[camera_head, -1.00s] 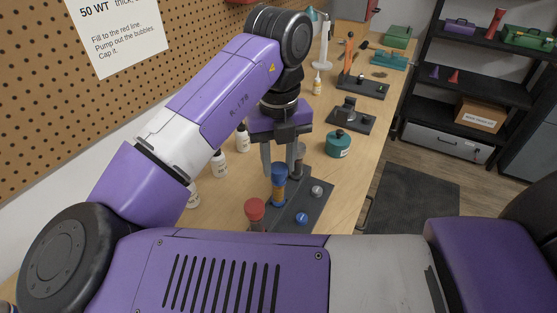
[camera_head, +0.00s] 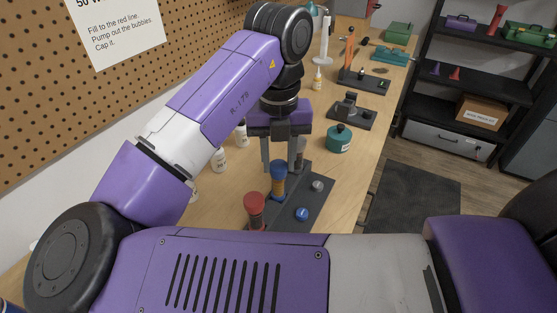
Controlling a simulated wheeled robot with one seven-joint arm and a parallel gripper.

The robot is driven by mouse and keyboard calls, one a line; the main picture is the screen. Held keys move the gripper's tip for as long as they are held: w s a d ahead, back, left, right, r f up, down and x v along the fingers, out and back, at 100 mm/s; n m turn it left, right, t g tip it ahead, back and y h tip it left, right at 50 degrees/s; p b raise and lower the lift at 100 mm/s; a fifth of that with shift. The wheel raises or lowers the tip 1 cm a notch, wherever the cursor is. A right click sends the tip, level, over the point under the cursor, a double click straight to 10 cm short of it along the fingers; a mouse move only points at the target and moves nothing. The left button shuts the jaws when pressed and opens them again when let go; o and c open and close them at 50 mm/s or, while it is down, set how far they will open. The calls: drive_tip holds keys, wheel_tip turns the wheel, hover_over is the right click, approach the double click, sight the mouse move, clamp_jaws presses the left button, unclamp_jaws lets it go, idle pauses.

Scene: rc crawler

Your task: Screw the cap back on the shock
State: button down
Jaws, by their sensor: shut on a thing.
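An upright shock with a blue top (camera_head: 278,167) and an amber body (camera_head: 278,185) stands on a dark tray (camera_head: 318,205). My gripper (camera_head: 279,165) points straight down, with one finger on each side of the blue top, and looks shut on it. I cannot tell whether the blue top is a separate cap. A grey cylinder (camera_head: 302,147) shows partly behind the right finger. A blue round piece (camera_head: 302,214) and a silver one (camera_head: 317,186) lie on the tray.
White bottles (camera_head: 219,160) stand along the pegboard side, partly behind my arm. A teal round container (camera_head: 339,139) and a dark stand (camera_head: 350,112) are on the bench beyond the tray. Bare bench lies right of the tray, up to the edge.

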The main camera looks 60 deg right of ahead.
drive_tip(key=shift+m, duration=0.8)
drive_tip(key=shift+f+m+b, duration=0.1)
drive_tip(key=shift+m+b, duration=0.5)
drive_tip(key=shift+m, duration=1.5)
drive_tip(key=c, duration=0.9)
unclamp_jaws()
drive_tip(key=shift+r, duration=0.2)
drive_tip(key=shift+r+p, duration=1.9)
drive_tip(key=shift+r, duration=0.5)
